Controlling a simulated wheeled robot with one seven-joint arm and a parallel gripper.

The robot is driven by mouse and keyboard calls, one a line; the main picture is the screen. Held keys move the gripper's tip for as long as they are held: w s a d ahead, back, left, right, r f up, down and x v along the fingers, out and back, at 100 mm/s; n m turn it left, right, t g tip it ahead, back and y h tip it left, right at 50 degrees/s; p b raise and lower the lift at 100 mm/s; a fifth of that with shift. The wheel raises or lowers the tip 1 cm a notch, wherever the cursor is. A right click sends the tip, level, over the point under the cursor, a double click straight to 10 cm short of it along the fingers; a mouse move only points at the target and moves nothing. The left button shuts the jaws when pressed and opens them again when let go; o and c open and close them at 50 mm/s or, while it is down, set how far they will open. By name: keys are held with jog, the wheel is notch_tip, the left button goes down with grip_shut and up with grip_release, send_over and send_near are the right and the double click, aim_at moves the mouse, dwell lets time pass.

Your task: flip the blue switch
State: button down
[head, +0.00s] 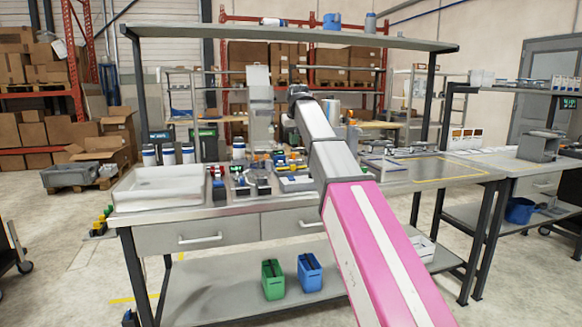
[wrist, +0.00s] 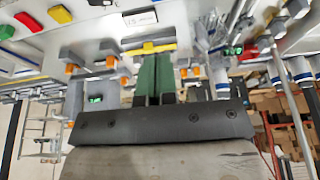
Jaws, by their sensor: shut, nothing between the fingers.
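My gripper (wrist: 154,58) shows in the wrist view, with its two green fingers shut together and empty. Its tips are close to a yellow bar (wrist: 160,47) on a light grey panel; I cannot tell whether they touch. In the head view my arm hides much of the work area, and the switch cannot be made out there.
The workbench (head: 220,211) is crowded with small devices. A white tray (head: 128,199) stands at its left end. An overhead shelf (head: 300,40) spans above. Orange-ended fittings (wrist: 111,61) flank the fingers. A green can (head: 272,281) and blue can (head: 309,275) stand below.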

send_near(291, 177)
jog(key=w+f, duration=0.2)
jog(key=f, duration=0.1)
jog(key=w+a+f, duration=0.1)
jog(key=f, duration=0.1)
jog(key=shift+w, duration=0.25)
jog(key=shift+w+f, duration=0.1)
jog(key=shift+f, duration=0.6)
jog(key=shift+w+f, duration=0.1)
jog(key=shift+f, duration=0.25)
jog(key=shift+s+d, duration=0.2)
jog(key=shift+s, duration=0.65)
jog(key=shift+r, duration=0.1)
jog(key=shift+w, duration=0.1)
